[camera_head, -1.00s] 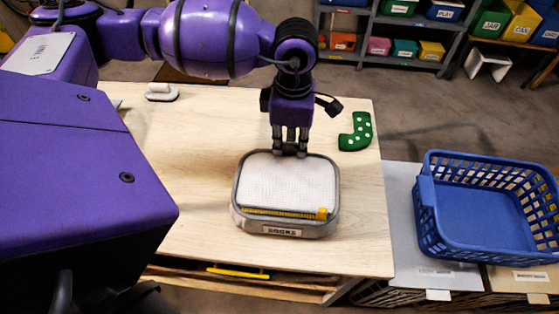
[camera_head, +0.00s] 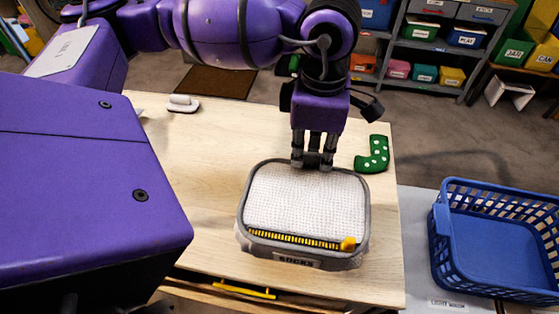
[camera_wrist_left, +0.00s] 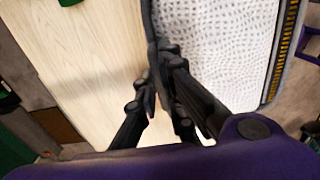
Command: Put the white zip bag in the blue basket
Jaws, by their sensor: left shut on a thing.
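The white zip bag (camera_head: 305,205) has a white mesh top, grey edging, a yellow zip and a label reading SOCKS. It is over the wooden table, and it looks larger and nearer the head camera than before. My left gripper (camera_head: 313,163) is shut on its far edge. In the left wrist view the bag (camera_wrist_left: 215,40) fills the upper right, with the fingers (camera_wrist_left: 160,95) at its grey rim. The blue basket (camera_head: 500,250) stands to the right of the table and looks empty. My right gripper is not in view.
A green piece with white dots (camera_head: 373,155) lies on the table (camera_head: 190,150) just right of my left gripper. A white and brown brush-like object (camera_head: 183,103) lies at the far left. Shelves with coloured bins (camera_head: 425,55) stand behind.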

